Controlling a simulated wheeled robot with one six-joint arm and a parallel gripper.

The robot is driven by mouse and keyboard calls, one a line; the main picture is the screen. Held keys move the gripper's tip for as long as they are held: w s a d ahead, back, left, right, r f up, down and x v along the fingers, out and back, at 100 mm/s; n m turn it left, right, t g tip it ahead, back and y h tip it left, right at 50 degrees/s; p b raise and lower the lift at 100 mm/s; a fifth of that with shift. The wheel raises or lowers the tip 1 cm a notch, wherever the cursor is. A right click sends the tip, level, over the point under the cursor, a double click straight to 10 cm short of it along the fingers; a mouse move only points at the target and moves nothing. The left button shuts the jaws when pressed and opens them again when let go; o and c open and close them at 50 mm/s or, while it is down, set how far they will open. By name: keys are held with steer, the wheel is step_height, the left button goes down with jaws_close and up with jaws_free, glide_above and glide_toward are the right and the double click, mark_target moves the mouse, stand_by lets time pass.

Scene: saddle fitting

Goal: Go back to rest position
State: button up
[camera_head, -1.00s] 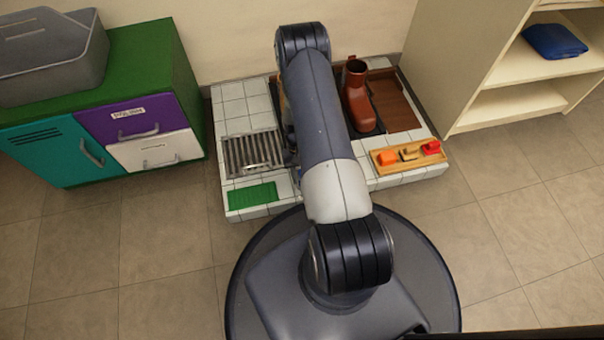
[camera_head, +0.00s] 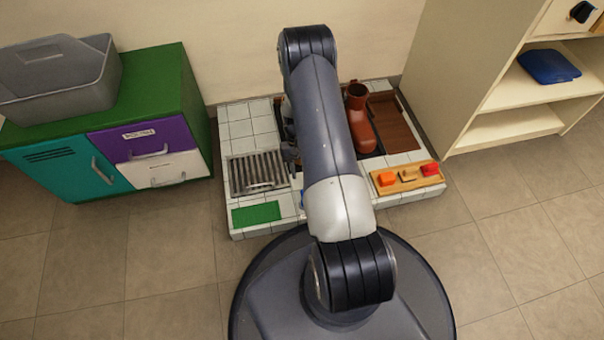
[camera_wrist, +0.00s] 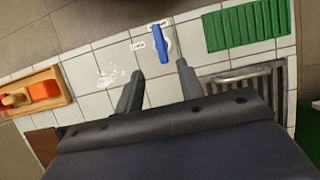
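My gripper shows in the wrist view (camera_wrist: 160,80) with its two dark fingers apart and nothing between them. It hangs above the white tiled platform (camera_wrist: 105,50). Only a small part of the gripper shows left of the arm, near the metal grate (camera_head: 258,172).
A green cabinet (camera_head: 160,80) with a grey bin (camera_head: 60,75) stands left. Shelves (camera_head: 510,125) stand right.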

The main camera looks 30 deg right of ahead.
steer(key=b+x, duration=0.4)
steer(key=x, duration=0.7)
steer(key=shift+r, duration=0.1)
